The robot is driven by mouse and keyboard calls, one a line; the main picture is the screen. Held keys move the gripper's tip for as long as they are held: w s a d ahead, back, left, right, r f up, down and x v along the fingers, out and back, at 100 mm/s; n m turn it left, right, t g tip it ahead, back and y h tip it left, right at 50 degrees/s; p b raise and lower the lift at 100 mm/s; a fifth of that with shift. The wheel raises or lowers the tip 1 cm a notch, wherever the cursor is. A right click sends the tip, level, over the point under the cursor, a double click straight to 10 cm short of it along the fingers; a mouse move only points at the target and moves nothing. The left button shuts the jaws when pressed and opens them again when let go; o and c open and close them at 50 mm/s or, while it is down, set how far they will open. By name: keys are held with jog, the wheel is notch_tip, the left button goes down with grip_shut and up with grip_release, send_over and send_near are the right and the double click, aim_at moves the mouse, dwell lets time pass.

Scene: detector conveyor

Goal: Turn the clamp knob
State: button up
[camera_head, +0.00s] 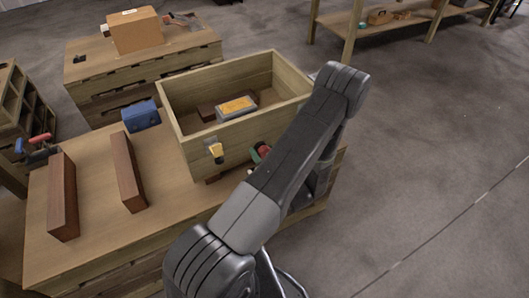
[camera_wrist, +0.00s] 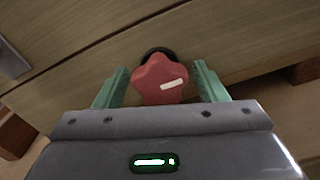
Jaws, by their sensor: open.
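The clamp knob (camera_wrist: 158,83) is red and lobed, with a white mark on its face, and sits in front of the wooden crate's wall in the wrist view. My gripper (camera_wrist: 160,82) is open, with one green finger on each side of the knob. A gap shows between each finger and the knob, so I see no contact. In the head view the knob (camera_head: 263,150) is a small red patch at the crate's front, mostly hidden behind my arm.
The open wooden crate (camera_head: 290,92) holds a grey and yellow block (camera_head: 237,107). A blue box (camera_head: 141,115) and two brown bars (camera_head: 62,195) lie on the bench (camera_head: 95,165) to the left. Open floor is at right.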

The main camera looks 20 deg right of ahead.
jog(key=shift+c, duration=0.3)
jog(key=c, duration=0.9)
jog(key=shift+c, duration=0.2)
jog(key=shift+m, duration=0.4)
jog(key=m+b, duration=0.1)
jog(key=m, duration=0.6)
jog(key=shift+b, duration=0.4)
jog(key=m, duration=0.4)
jog(key=shift+r+m, duration=0.1)
jog(key=shift+m, duration=0.2)
jog(key=m, duration=0.4)
jog(key=shift+p, duration=0.35)
jog(key=shift+m, duration=0.4)
